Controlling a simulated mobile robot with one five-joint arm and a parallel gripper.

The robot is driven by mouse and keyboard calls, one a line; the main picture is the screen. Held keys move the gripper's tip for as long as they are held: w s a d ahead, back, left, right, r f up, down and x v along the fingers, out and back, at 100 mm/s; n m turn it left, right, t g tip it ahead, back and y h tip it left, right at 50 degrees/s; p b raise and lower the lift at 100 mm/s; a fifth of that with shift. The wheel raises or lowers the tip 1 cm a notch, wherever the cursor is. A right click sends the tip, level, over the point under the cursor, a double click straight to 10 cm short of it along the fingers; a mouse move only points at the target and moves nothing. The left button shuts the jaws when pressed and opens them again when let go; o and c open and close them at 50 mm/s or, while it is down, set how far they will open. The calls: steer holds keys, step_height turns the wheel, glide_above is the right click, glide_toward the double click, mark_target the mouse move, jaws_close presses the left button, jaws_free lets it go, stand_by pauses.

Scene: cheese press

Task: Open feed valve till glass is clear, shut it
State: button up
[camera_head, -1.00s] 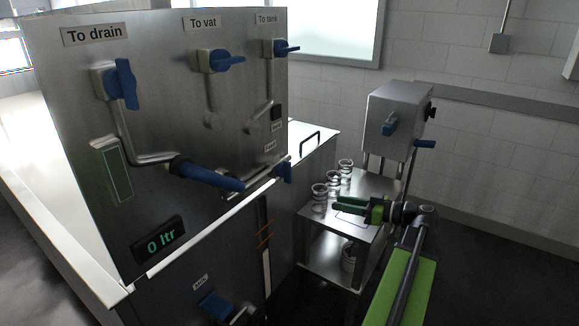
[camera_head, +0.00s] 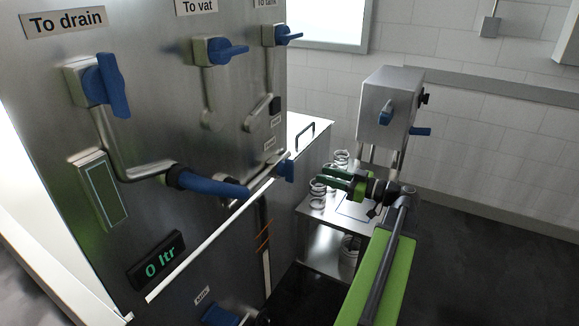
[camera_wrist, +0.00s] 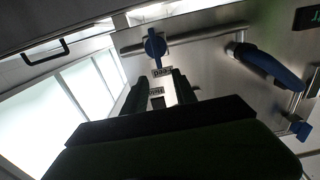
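The feed valve, a blue handle (camera_head: 286,170) on a pipe at the panel's right edge, sits below a small label that reads Feed in the wrist view. The handle (camera_wrist: 155,47) is upside down there, straight ahead beyond my fingers. A small dark window (camera_head: 275,106) with a label under it is above; it also shows between my fingers in the wrist view (camera_wrist: 157,102). A tall gauge glass (camera_head: 105,190) is on the panel's left; I cannot tell which glass the task means. My gripper (camera_head: 326,179) is open, empty and apart from the valve, to its right.
Drain (camera_head: 112,85), vat (camera_head: 232,50) and tank (camera_head: 288,36) valves have blue handles. A display (camera_head: 158,262) reads 0 ltr. A blue-sleeved pipe (camera_head: 210,186) juts from the panel. Glass jars (camera_head: 318,187) stand on a steel stand behind my gripper, with a press box (camera_head: 388,110) above.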

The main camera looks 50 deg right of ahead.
mark_target(293, 165)
steer(key=x, duration=1.3)
steer(key=shift+d, duration=0.2)
jaws_close()
